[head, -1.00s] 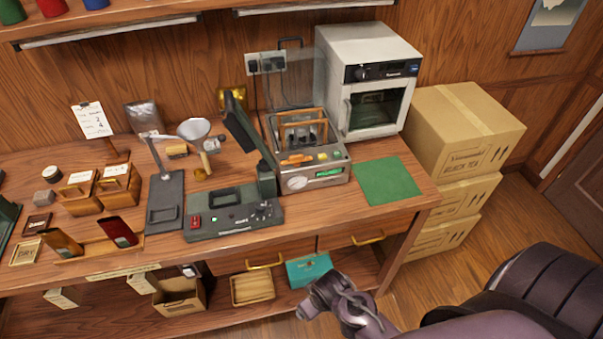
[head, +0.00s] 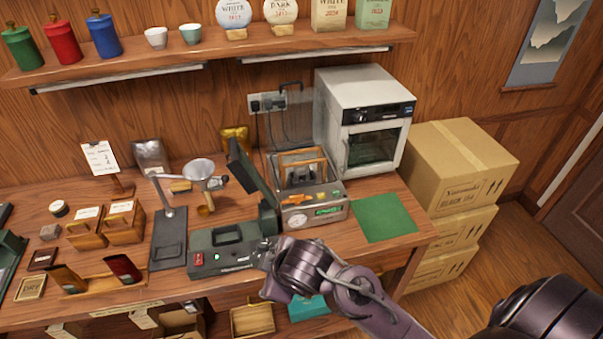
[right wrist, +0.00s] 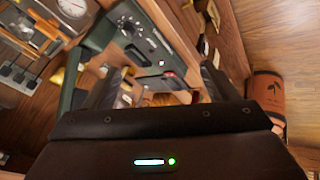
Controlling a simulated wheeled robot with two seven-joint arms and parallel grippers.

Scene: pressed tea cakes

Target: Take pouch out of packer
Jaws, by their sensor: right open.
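A grey metal machine (head: 313,212) with a dial, an orange handle and a lit green display stands on the bench; it looks like the packer. A wooden frame with dark upright pieces (head: 300,170) is at its top; I cannot make out a pouch there. Its dial side shows at the top left of the right wrist view (right wrist: 72,8). My right gripper (right wrist: 160,85) is open and empty, fingers pointing towards the bench. In the head view my right arm reaches in front of the dark green machine (head: 215,250), hiding its right end and the fingertips. My left gripper is out of view.
The green machine's lid (head: 250,185) stands raised beside the grey machine. A green mat (head: 384,217) lies bare on the right. A white oven (head: 366,120) stands behind. A silver pouch (head: 150,157) and a gold pouch (head: 236,139) stand at the back.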

